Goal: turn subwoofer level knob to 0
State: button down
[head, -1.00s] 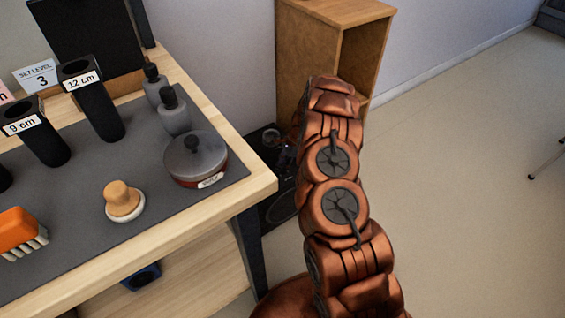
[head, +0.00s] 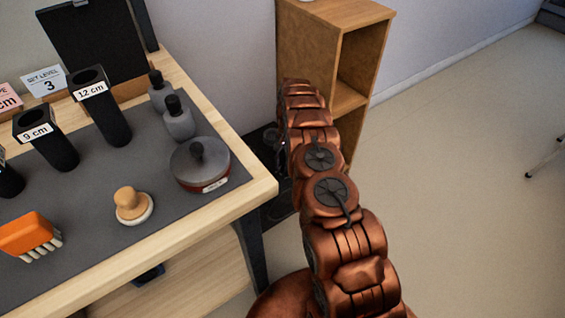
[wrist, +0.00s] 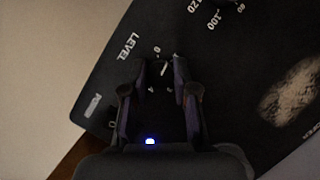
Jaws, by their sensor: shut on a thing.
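The subwoofer's black panel (wrist: 110,60) fills much of the wrist view, with white print reading LEVEL. A small 0 mark (wrist: 157,49) sits just beyond my fingertips. My gripper (wrist: 161,72) is shut on the level knob (wrist: 163,76), which is dark and mostly hidden between the fingers. A short white line (wrist: 164,68) shows between the fingertips, tilted and near the 0; its exact alignment is hard to tell. In the head view, the dark subwoofer (head: 262,142) shows only partly, between the table and the shelf, and my arm hides the gripper.
A wooden shelf (head: 318,40) stands behind my arm. The table (head: 225,207) at left holds a lidded pot (head: 200,168), bottles (head: 178,122), a brush (head: 30,235), black tubes and a "SET LEVEL 3" card (head: 45,82). Open floor (head: 450,200) lies at right.

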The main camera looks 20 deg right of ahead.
jog(key=n+h, duration=0.1)
jog(key=n, duration=0.2)
jog(key=shift+a+n+g+p, duration=0.1)
jog(key=shift+n+g+p, duration=0.25)
jog(key=shift+n+g, duration=0.05)
jog(key=shift+n+h+p, duration=0.35)
jog(key=shift+n+h, duration=0.45)
jog(key=shift+n, duration=1)
jog(key=c, duration=0.9)
grip_release()
jog(key=shift+w, duration=0.1)
jog(key=v, duration=0.7)
jog(key=shift+w, duration=0.1)
jog(key=shift+r, duration=0.2)
